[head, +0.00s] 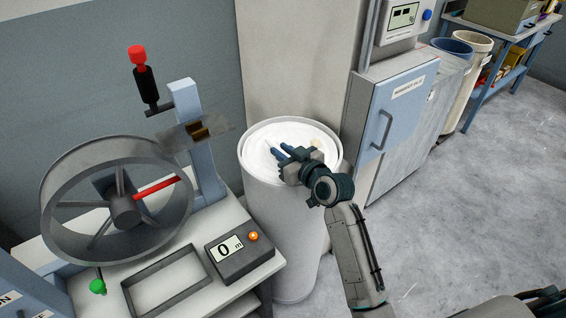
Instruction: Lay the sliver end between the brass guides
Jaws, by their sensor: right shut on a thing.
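The brass guides (199,131) sit on a grey plate on the blue post of the wrap reel, at the left of the head view. A tall white can (265,220) stands right of the reel bench, with pale white sliver (292,132) filling it near the rim. My right gripper (277,151) is over the can's top, its dark blue fingers pointing to the upper left. It is shut on a small white piece that looks like the sliver end (269,146); the fingers hide most of it. My left gripper is out of view.
The large grey reel wheel (118,200) with a red bar stands on the bench, beside a counter box (238,254) reading 0 and an empty rectangular frame (167,280). A blue cabinet (391,115) stands close right of the can. The floor at right is clear.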

